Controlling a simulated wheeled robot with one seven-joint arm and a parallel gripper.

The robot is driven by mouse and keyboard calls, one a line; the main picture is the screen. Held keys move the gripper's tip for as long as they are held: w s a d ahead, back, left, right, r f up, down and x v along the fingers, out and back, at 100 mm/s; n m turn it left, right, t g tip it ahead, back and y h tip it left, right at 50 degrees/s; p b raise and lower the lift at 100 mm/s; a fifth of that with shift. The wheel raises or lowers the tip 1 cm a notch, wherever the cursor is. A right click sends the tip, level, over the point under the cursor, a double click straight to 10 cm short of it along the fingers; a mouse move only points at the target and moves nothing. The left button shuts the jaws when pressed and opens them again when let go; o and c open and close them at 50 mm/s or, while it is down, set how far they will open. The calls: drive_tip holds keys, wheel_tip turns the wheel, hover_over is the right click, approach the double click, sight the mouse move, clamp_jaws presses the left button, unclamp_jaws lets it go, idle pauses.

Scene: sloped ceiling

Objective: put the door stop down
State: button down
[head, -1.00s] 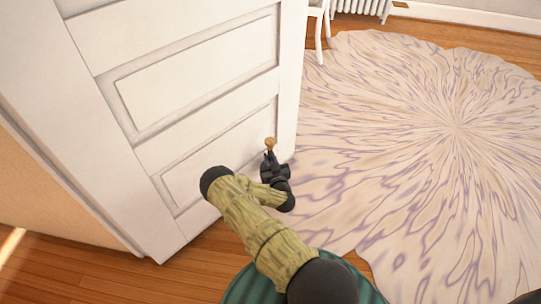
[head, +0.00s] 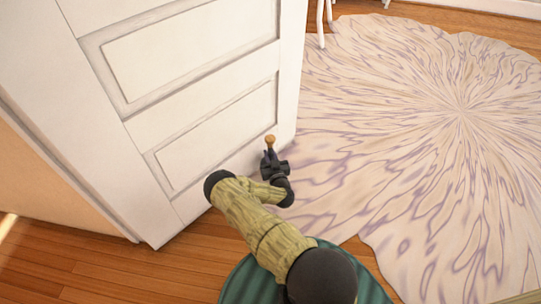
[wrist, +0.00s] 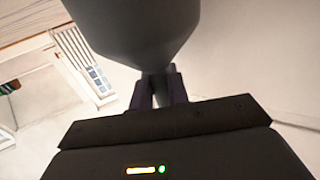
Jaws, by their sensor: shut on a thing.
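In the wrist view the door stop (wrist: 135,30) looks dark grey and large, tapering down to a narrow end between the two fingers (wrist: 160,90). It is off the floor in my grasp. Its full shape is hard to make out in the head view.
A white panelled door (head: 190,100) stands close on the left. A pale rug with purple streaks (head: 430,130) covers the floor on the right. Bare wood floor (head: 110,265) shows at the lower left. White furniture legs (head: 321,25) stand at the top.

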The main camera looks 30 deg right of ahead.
drive_tip(key=shift+f+b, duration=1.3)
drive_tip(key=shift+f, duration=0.65)
drive_tip(key=c, duration=1.8)
unclamp_jaws()
drive_tip(key=shift+f, duration=0.25)
drive_tip(key=o, duration=0.4)
drive_tip(key=shift+o, duration=0.2)
drive_tip(key=shift+s+r, duration=0.1)
drive_tip(key=shift+r, duration=0.1)
